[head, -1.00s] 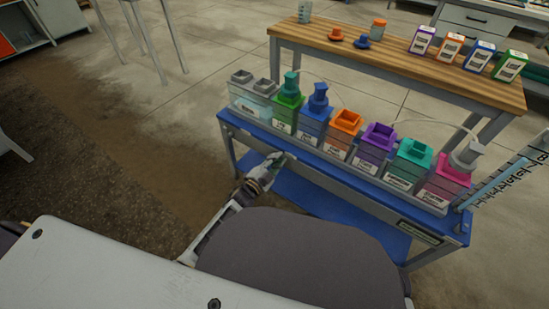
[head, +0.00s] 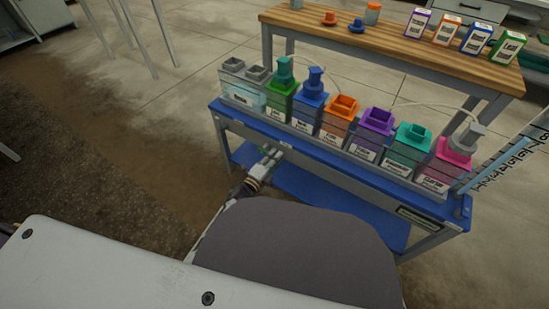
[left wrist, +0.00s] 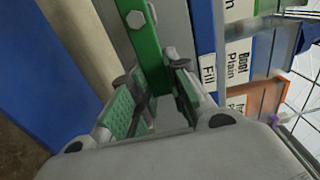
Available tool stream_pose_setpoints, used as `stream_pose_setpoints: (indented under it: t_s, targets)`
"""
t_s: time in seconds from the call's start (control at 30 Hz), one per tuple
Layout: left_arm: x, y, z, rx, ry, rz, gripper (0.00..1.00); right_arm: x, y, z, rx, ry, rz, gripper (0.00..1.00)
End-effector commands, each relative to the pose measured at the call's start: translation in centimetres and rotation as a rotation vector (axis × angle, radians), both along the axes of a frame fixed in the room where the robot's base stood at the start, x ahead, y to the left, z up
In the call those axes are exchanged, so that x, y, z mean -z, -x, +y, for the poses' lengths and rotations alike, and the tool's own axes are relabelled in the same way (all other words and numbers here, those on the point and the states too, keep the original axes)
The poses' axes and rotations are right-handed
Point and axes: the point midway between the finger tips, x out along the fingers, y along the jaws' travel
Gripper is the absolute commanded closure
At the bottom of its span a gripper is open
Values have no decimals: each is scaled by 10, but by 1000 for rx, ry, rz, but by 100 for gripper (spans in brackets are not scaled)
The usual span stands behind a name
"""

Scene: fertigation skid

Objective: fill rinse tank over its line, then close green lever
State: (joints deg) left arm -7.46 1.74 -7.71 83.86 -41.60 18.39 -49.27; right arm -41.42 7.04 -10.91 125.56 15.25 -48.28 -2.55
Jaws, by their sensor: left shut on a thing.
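The green lever (left wrist: 146,45) runs between the fingers of my left gripper (left wrist: 152,105) in the left wrist view, and the gripper is shut on it. In the head view my left gripper (head: 270,158) is at the front left of the blue skid, below the tanks. The rinse tank (head: 243,98) is the pale, clear-walled one at the left end of the row, with a grey top and pale blue contents. Its line and exact level are too small to tell. My right gripper is not in view.
The blue skid (head: 330,158) holds a row of several coloured tanks. A "Fill" label (left wrist: 208,74) is beside the lever. A wooden table (head: 385,50) with cartons and cups stands behind. A blue scale tube (head: 500,160) rises at the right end. Floor is clear at left.

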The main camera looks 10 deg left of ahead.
Motion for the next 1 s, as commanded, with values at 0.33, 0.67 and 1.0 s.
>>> stream_pose_setpoints:
  t_s: [0.33, 0.67, 1.0]
  targets:
    - [3, 1, 0, 0, -15, -2, 100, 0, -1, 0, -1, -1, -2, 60]
    - [2, 1, 0, 0, -14, -2, 61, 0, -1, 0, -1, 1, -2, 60]
    - [1, 1, 0, 0, -13, -3, 61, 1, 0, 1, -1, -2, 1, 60]
